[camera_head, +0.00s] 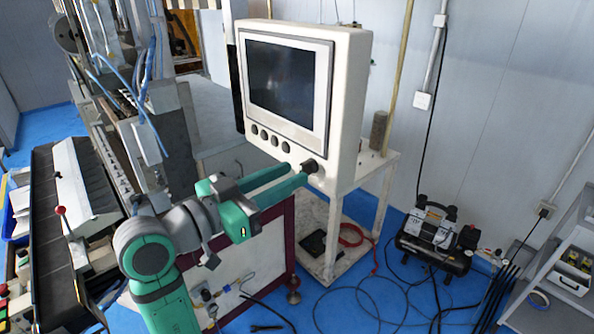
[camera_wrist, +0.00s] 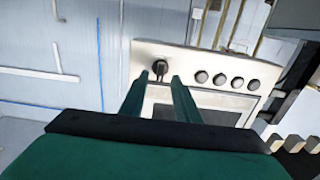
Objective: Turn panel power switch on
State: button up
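The white control panel (camera_head: 345,100) stands upright with a dark, switched-off-looking screen (camera_head: 283,85). The power switch is probably the black rotary knob (camera_head: 309,166) at the panel's lower right corner. In the wrist view the knob (camera_wrist: 160,68) appears between and just beyond the fingertips, with its handle upright in the picture. My gripper (camera_head: 298,173) is open, with its two green fingers pointing at the knob. In the wrist view my gripper (camera_wrist: 160,77) shows a gap on both sides of the knob. I cannot tell whether the tips reach around it.
Several round black buttons (camera_head: 270,139) run along the panel's lower edge, left of the knob; they also show in the wrist view (camera_wrist: 219,79). A white stand (camera_head: 370,170) is behind the panel. A compressor (camera_head: 437,238) and loose cables lie on the blue floor at right.

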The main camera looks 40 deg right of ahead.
aim_at(301, 169)
jog(key=shift+w+d, duration=0.1)
jog(key=shift+d, duration=1.5)
grip_shut()
